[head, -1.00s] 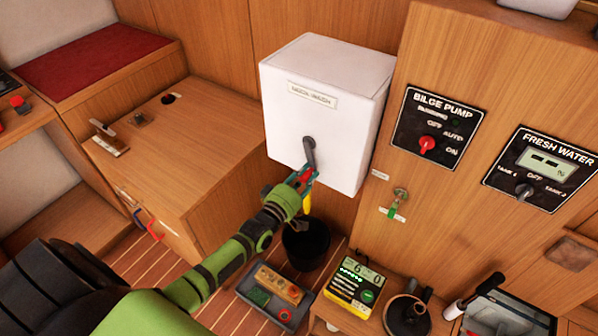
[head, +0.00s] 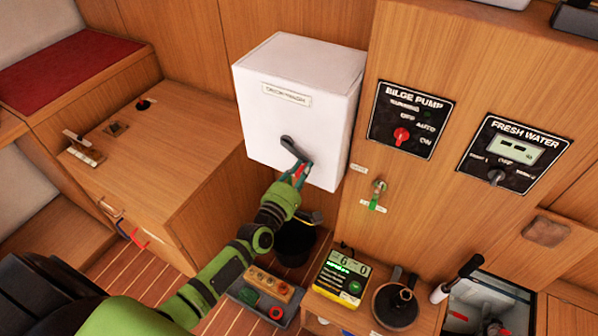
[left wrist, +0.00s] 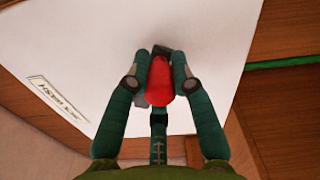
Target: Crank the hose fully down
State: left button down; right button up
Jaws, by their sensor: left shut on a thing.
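The white box (head: 290,105), labelled like a deck wash, is fixed to the wood wall. A dark grey crank arm (head: 293,149) on its front points down and to the right from its hub. My left gripper (head: 301,172) is at the crank's outer end. In the left wrist view the left gripper (left wrist: 160,75) has its green fingers shut around the red crank knob (left wrist: 159,82). A small yellowish piece (head: 318,217) shows below the box, perhaps the hose end; its link to the box is hidden. My right gripper is not in view.
A black bucket (head: 294,245) stands under the box. A grey tray with blocks (head: 268,290) sits in front of it. The bilge pump panel (head: 410,120) and a green-tagged key switch (head: 377,190) are right of the box. A wooden locker (head: 160,150) is left.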

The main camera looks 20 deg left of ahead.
pick_arm(q)
jog(key=shift+w+r+n, duration=0.1)
jog(key=shift+r+n, duration=0.3)
jog(key=shift+r, duration=0.15)
jog(key=c, duration=1)
grip_release()
jog(key=shift+c, duration=0.2)
jog(key=shift+f, duration=0.15)
jog(key=shift+f, duration=0.1)
jog(key=shift+s, duration=0.4)
jog(key=s, duration=1.1)
jog(key=shift+s+a, duration=0.15)
jog(key=shift+a, duration=0.25)
